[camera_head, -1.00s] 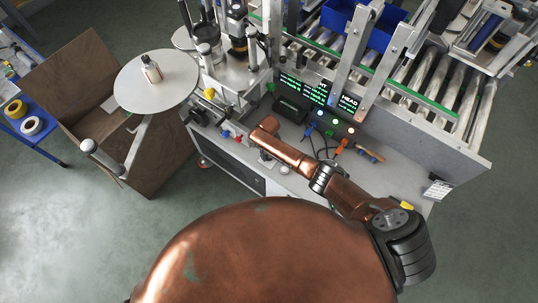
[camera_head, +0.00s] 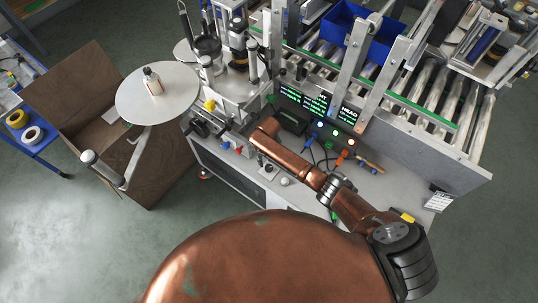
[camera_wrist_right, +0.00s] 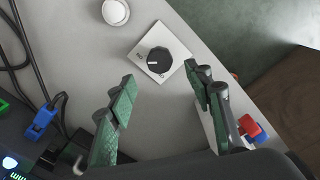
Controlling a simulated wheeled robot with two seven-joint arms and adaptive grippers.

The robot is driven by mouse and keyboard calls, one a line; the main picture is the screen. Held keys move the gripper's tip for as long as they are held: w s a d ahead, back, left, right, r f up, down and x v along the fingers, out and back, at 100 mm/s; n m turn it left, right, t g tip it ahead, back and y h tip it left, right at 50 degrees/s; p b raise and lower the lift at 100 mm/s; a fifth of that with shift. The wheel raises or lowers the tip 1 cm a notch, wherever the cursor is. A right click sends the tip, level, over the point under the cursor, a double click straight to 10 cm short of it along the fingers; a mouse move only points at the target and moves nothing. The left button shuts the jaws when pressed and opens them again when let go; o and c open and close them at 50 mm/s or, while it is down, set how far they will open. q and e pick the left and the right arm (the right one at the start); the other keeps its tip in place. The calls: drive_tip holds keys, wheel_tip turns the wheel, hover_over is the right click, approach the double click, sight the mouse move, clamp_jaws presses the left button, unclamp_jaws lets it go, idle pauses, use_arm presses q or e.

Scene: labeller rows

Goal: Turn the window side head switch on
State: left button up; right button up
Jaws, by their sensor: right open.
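A black rotary knob (camera_wrist_right: 159,60) with a white pointer line sits on a square white plate (camera_wrist_right: 150,72) on the grey machine top. My left gripper is not in view.
A white dome (camera_wrist_right: 115,12) stands beside the plate. Blue and red connectors (camera_wrist_right: 252,129) lie right of the fingers, cables and a blue plug (camera_wrist_right: 42,122) left. A screen marked HEAD (camera_head: 349,113), lit buttons and the roller conveyor (camera_head: 430,90) stand behind.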

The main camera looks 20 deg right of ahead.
sight(269, 167)
wheel_tip(269, 167, up, 5)
drive_tip(key=shift+r, duration=0.2)
idle(0.6)
